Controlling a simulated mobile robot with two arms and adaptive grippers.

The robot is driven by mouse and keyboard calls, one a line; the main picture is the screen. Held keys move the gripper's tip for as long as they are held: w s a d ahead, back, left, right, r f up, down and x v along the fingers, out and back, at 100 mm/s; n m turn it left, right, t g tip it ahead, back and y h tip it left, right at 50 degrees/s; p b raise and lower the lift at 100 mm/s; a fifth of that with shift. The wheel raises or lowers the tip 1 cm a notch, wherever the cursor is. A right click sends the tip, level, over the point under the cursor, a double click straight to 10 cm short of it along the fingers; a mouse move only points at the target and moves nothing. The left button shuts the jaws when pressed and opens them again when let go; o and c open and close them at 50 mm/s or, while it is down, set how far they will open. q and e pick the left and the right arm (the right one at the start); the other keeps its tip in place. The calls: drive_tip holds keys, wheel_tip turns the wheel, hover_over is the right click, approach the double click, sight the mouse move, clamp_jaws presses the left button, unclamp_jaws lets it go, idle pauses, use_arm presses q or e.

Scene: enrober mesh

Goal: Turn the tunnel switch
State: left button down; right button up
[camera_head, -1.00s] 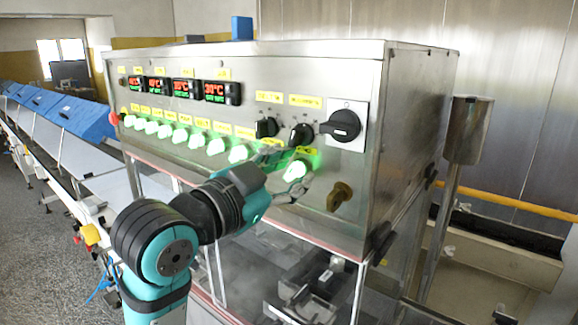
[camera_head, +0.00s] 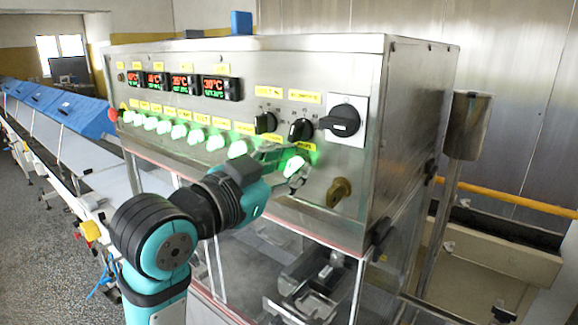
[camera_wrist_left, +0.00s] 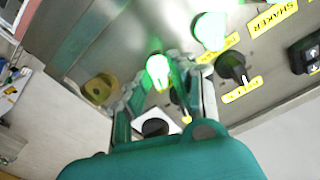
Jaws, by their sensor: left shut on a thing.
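A green-lit switch (camera_head: 293,166) sits at the right end of the lit row on the steel control panel (camera_head: 240,165). A yellow label is by it; I cannot read it, so I cannot confirm it is the tunnel switch. My left gripper (camera_head: 296,170) is at this switch with its fingers on either side, shut on it. In the left wrist view the lit switch (camera_wrist_left: 158,70) shows between the fingertips of the left gripper (camera_wrist_left: 160,82). Fingers and glare partly hide its knob. My right gripper is not in view.
Two black knobs (camera_head: 300,130) sit just above the gripper, and a large black rotary switch (camera_head: 340,121) is on a white plate. A brass knob (camera_head: 339,191) is close on the right. Temperature displays (camera_head: 183,85) are higher up. A conveyor (camera_head: 70,150) runs off left.

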use_arm(q)
drive_tip(key=n, duration=0.5)
drive_tip(key=shift+w+a, duration=0.1)
drive_tip(key=shift+a, duration=0.05)
drive_tip(key=n, duration=0.5)
drive_tip(key=shift+w+a, duration=0.1)
drive_tip(key=shift+a, duration=0.05)
drive_tip(key=shift+n, duration=0.4)
drive_tip(key=c, duration=1.4)
unclamp_jaws()
drive_tip(key=shift+o, duration=0.2)
drive_tip(key=shift+a, duration=0.1)
drive_tip(key=v, duration=0.7)
drive_tip(key=shift+s, duration=0.2)
